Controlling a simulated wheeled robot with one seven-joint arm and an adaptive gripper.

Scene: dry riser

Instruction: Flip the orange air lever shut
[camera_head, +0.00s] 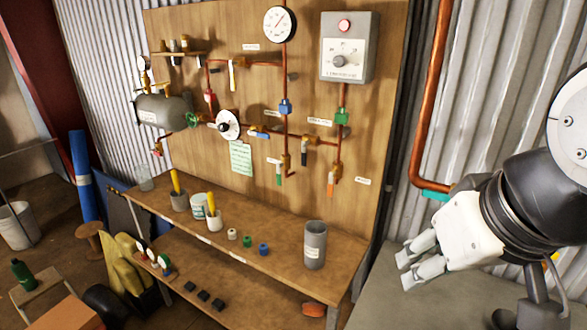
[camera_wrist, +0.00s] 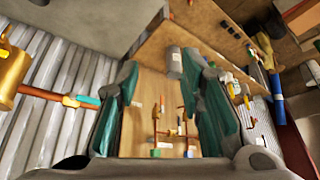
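The orange air lever (camera_head: 330,183) hangs downward from a brass valve (camera_head: 335,171) at the lower right of the pipework on the wooden board (camera_head: 375,85). My gripper (camera_head: 407,268) is at the right in the head view, empty, well apart from the lever and lower than it. In the wrist view my gripper (camera_wrist: 160,100) has its two fingers wide apart, with the board showing between them. The orange lever shows very small there (camera_wrist: 162,103), in a roughly upside-down picture.
A green-handled lever (camera_head: 279,174) and a dark-handled lever (camera_head: 304,152) hang left of the orange one. A grey cup (camera_head: 315,245) stands on the bench (camera_head: 270,262) below. A copper pipe (camera_head: 428,110) runs down the corrugated wall near my arm.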

